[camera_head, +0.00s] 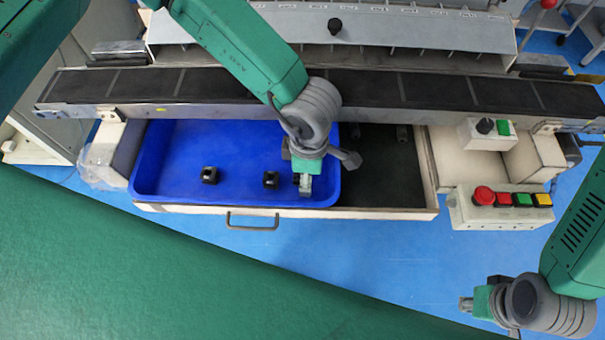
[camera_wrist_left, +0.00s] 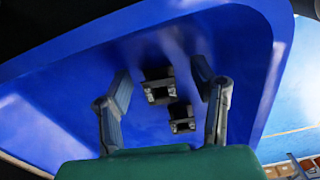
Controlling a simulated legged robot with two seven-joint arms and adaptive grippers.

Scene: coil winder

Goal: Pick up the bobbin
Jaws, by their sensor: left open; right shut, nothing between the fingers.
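Small black bobbins lie in the blue tray. One bobbin (camera_head: 209,175) is left of the middle, another (camera_head: 270,179) is near my left gripper (camera_head: 305,190), and a dark piece beside that gripper is mostly hidden. In the left wrist view my left gripper (camera_wrist_left: 162,78) is open, its two grey fingers spread apart. One black bobbin (camera_wrist_left: 158,86) appears between the fingertips, and a second bobbin (camera_wrist_left: 181,117) appears lower, nearer the right finger. Neither is visibly held. My right gripper (camera_head: 467,304) is shut and empty at the lower right, away from the tray.
The blue tray (camera_head: 160,165) sits in an open drawer with a front handle (camera_head: 252,224). A black conveyor belt (camera_head: 230,84) runs behind. A button box (camera_head: 500,208) stands right of the drawer. A green surface (camera_head: 120,260) fills the lower left.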

